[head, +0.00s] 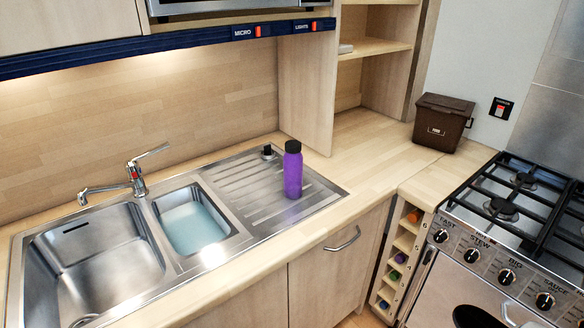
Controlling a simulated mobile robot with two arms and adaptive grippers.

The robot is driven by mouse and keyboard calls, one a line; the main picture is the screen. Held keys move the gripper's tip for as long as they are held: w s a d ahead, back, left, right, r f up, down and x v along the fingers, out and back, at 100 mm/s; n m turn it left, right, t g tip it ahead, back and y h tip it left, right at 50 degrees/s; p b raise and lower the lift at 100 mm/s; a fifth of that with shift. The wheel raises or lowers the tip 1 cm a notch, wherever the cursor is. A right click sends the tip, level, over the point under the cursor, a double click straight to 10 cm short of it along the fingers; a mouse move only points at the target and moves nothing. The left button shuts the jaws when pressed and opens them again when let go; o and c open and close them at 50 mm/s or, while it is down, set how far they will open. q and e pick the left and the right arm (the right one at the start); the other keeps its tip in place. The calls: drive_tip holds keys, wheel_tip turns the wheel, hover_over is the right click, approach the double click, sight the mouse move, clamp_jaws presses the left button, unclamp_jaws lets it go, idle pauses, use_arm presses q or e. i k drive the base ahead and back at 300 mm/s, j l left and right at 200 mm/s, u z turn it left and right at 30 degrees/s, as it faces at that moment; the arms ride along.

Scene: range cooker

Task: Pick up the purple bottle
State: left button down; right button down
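The purple bottle (293,172) has a black cap and stands upright on the ribbed metal drainboard (245,192) to the right of the sink basins. Nothing covers it in the head view. Neither of my grippers shows in this view, so the bottle stands free of them.
A large basin (92,250) and a small basin (192,218) lie left of the bottle, with a tap (136,178) behind. A dark brown bin (442,122) stands in the back corner. The cooker (500,250) is at right. The wooden counter (360,165) between is clear.

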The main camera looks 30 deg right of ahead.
sight(293, 163)
drive_tip(key=i+l, duration=0.1)
drive_tip(key=l, duration=0.4)
drive_tip(key=i+l+u, duration=0.1)
drive_tip(key=l, duration=0.4)
drive_tip(key=i+l, duration=0.15)
drive_tip(key=l, duration=0.35)
drive_tip(key=l+u, duration=0.1)
drive_tip(key=l, duration=0.4)
drive_tip(key=i, duration=0.05)
